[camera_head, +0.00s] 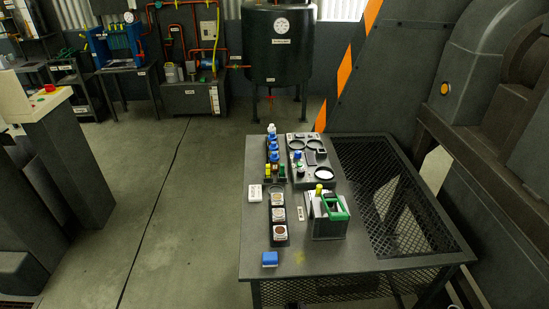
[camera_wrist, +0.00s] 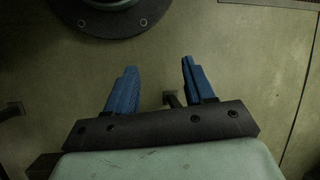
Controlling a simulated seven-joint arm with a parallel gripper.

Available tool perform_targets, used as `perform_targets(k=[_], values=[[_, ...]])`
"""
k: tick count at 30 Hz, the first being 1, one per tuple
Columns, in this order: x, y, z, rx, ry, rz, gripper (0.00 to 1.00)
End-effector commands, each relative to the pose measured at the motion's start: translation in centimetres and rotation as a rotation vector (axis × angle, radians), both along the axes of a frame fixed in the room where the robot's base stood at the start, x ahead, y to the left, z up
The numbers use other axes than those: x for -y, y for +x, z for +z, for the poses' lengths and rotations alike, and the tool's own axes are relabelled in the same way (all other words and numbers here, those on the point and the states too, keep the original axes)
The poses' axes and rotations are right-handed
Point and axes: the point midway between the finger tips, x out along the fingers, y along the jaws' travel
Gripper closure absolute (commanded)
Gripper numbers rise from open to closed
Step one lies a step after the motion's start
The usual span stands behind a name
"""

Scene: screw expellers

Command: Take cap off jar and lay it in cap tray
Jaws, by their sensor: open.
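A row of small jars with blue caps (camera_head: 273,151) stands in a dark rack at the back left of the grey table, with a white-topped one (camera_head: 271,128) at its far end. Another small blue-topped item (camera_head: 298,155) stands on a grey tray (camera_head: 312,179) with round dark-rimmed recesses, right of the rack. I cannot tell which jar or tray the task means. My gripper (camera_wrist: 155,82) shows only in the wrist view, its two blue fingers apart and nothing between them. Below it is bare floor, away from the jars.
A dark holder with several open dishes (camera_head: 279,214) lies mid-table.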

Motion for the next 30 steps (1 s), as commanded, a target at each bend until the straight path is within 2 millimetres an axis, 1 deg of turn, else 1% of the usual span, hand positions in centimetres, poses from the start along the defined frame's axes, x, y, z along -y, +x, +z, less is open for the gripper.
perform_targets(k=[1,5,6,8,9,11,12,17,21,23,24,27,30], values=[[-1.9,1.0,-0.1,0.023,0.029,0.021,0.47],[-6.5,2.8,0.3,0.077,0.108,0.062,0.47],[-8.0,3.2,0.4,0.093,0.133,0.074,0.47],[-10.3,3.7,0.7,0.115,0.169,0.092,0.47],[-11.7,4.1,0.9,0.13,0.193,0.103,0.47],[-13.8,4.4,1.2,0.147,0.226,0.119,0.47],[-15.1,4.6,1.4,0.158,0.247,0.126,0.47],[-20.5,5.5,2.9,0.186,0.317,0.118,0.47],[-25.9,6.4,5.2,0.172,0.355,0.017,0.47],[-28.1,6.8,6.4,0.155,0.365,-0.04,0.47],[-29.5,7.0,7.3,0.142,0.369,-0.079,0.47],[-32.7,7.6,9.4,0.105,0.379,-0.171,0.47],[-35.3,8.6,11.5,0.079,0.39,-0.237,0.47]])
